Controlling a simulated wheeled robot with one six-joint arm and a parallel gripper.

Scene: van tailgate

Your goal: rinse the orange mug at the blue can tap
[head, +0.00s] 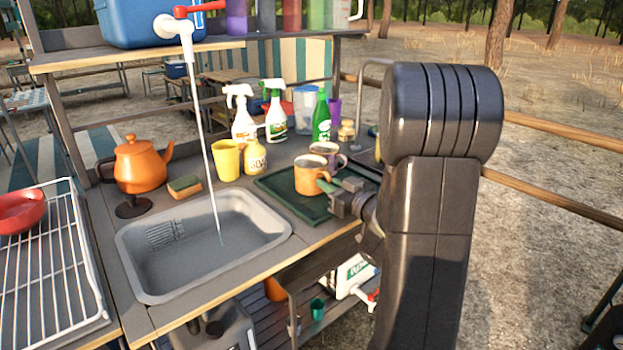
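The orange mug (309,177) stands upright on a dark green tray (283,190), right of the basin. My gripper (334,188) reaches in from the right, low beside the mug, with its fingertips at or very near the mug's right side. Whether the fingers touch or enclose any part of the mug is unclear. The blue can (140,22) stands on the upper shelf. Its white tap (176,27) has a red lever, and a thin stream of water (208,150) falls into the grey basin (160,283).
A yellow cup (227,160), a soap bottle (254,155), spray bottles (275,112) and a green bottle (321,118) stand behind. A sponge (185,187) and an orange teapot (140,168) are behind the basin; a wire rack (45,260) is left.

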